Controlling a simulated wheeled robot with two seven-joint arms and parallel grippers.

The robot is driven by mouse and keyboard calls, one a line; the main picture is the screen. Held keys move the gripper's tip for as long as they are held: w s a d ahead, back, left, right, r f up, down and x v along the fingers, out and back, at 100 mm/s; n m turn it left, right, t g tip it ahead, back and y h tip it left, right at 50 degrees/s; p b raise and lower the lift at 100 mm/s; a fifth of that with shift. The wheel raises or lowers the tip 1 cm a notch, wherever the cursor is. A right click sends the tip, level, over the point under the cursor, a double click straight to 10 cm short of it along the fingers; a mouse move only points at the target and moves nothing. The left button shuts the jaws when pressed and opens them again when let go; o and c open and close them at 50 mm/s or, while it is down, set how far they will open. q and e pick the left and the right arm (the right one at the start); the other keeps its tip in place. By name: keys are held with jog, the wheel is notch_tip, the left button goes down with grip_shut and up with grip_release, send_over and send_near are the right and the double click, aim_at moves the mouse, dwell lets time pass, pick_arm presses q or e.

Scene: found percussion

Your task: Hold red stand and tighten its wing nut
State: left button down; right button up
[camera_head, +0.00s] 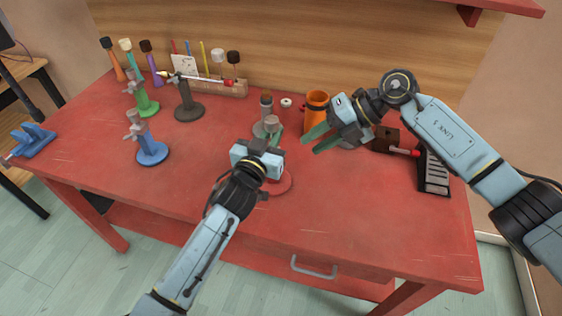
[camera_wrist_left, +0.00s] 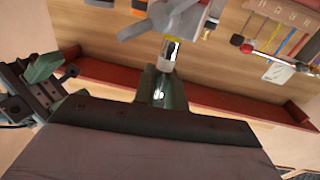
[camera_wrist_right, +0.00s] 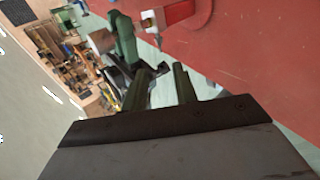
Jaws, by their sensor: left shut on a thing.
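The red stand's round base (camera_head: 283,184) shows on the table, mostly behind my left gripper (camera_head: 273,131). That gripper is shut on the stand's post, which hides most of the stand in the head view. In the left wrist view, a shiny post (camera_wrist_left: 169,52) rises from between the green fingers, with a silver wing nut (camera_wrist_left: 138,28) just above. My right gripper (camera_head: 313,142) is open and empty, to the right of the stand and apart from it. In the right wrist view, its two green fingers are spread, with the red stand (camera_wrist_right: 180,12) beyond them.
A blue stand (camera_head: 152,153), green stand (camera_head: 147,108) and dark grey stand (camera_head: 189,110) stand to the left. An orange cup (camera_head: 317,102) is close behind my right gripper. A wooden block (camera_head: 386,137) and a dark ribbed item (camera_head: 435,172) lie right. The front right table is clear.

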jog(key=x, duration=1.1)
jog(key=shift+s+r, duration=0.1)
jog(key=shift+c, duration=0.5)
grip_shut()
